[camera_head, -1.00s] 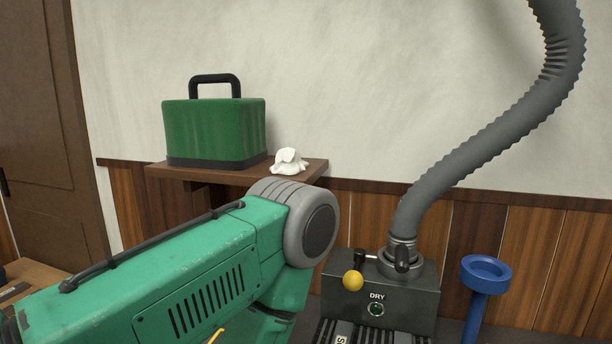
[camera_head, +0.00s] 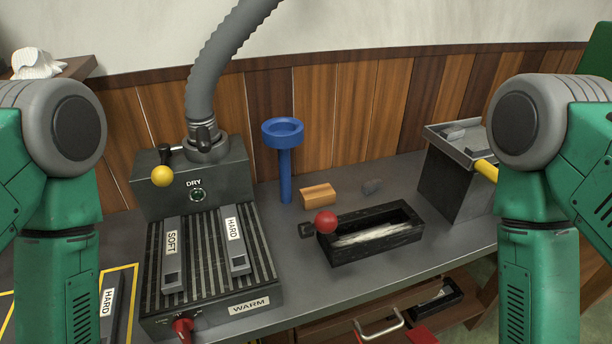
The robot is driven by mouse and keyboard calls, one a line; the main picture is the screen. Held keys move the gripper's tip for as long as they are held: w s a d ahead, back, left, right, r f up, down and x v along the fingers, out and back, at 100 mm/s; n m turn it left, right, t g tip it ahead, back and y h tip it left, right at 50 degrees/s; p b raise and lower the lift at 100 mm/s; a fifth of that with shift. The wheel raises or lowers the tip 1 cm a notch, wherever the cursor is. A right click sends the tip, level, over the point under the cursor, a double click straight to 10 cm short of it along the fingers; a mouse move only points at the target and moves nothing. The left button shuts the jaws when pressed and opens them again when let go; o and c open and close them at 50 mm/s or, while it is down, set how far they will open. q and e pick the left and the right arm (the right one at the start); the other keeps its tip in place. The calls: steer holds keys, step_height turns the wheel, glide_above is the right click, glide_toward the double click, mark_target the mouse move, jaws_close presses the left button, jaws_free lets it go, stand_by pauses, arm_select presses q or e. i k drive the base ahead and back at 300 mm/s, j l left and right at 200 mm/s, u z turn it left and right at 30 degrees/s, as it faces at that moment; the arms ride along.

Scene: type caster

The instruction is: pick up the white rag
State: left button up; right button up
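The white rag (camera_head: 36,63) is a crumpled white cloth on the wooden shelf (camera_head: 78,68) at the upper left edge of the picture. My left arm stands just below and in front of it, and part of the shelf is hidden. Both of my arms hang down at the left and right sides of the picture. Neither gripper shows; both lie outside the picture.
A grey bench (camera_head: 400,262) holds a dryer (camera_head: 205,185) with a grey hose, a warming plate (camera_head: 212,250) with SOFT and HARD bars, a blue stand (camera_head: 284,165) and a black tray (camera_head: 370,235). A metal bin (camera_head: 452,180) stands at the right.

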mark_target(28, 62)
steer(key=k+j+z, duration=0.1)
steer(key=j, duration=0.25)
steer(key=k+j+z, duration=0.15)
steer(key=j, duration=0.2)
steer(key=k+j+z, duration=0.1)
steer(key=j, duration=0.25)
steer(key=k+j+z, duration=0.1)
steer(key=k+j, duration=0.1)
steer(key=j, duration=0.1)
